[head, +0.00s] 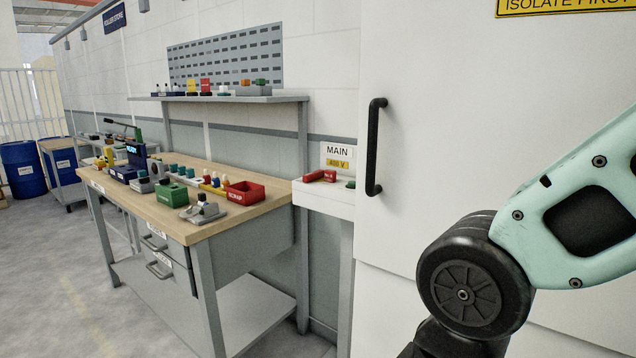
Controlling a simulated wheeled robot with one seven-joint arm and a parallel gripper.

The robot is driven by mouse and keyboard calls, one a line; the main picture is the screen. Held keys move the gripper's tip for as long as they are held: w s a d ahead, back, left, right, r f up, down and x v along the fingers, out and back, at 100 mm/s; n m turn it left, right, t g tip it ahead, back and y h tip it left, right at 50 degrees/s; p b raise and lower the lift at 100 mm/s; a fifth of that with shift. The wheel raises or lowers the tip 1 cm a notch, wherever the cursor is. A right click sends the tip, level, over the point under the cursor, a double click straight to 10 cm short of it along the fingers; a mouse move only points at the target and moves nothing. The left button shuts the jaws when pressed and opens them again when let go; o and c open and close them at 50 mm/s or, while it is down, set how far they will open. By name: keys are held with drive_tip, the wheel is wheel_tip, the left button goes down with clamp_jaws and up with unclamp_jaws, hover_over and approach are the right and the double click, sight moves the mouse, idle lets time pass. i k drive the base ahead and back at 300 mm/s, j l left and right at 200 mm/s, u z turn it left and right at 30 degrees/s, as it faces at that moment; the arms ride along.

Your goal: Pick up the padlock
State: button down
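A small red object (320,176) lies on the narrow white ledge (325,193) beside the tall white cabinet, below a sign reading MAIN. It looks like a red padlock lying flat, but it is too small to tell for sure. A small green item (350,184) lies to its right, partly cut off by the cabinet's edge. My gripper is not in view. Only pale green and black links of my arm show at the right, in front of the cabinet and well apart from the ledge.
The white cabinet (430,130) with a black vertical handle (374,147) fills the right. A wooden-topped workbench (215,228) at left holds a red bin (244,193), a green box (171,195) and several small parts. A shelf (235,99) hangs above. Floor at lower left is clear.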

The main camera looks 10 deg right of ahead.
sight(329, 175)
drive_tip(key=i+j, duration=0.35)
drive_tip(key=i, duration=0.15)
drive_tip(key=i+j, duration=0.35)
drive_tip(key=i+j+u, duration=0.1)
drive_tip(key=i+j, duration=0.2)
drive_tip(key=i, duration=0.3)
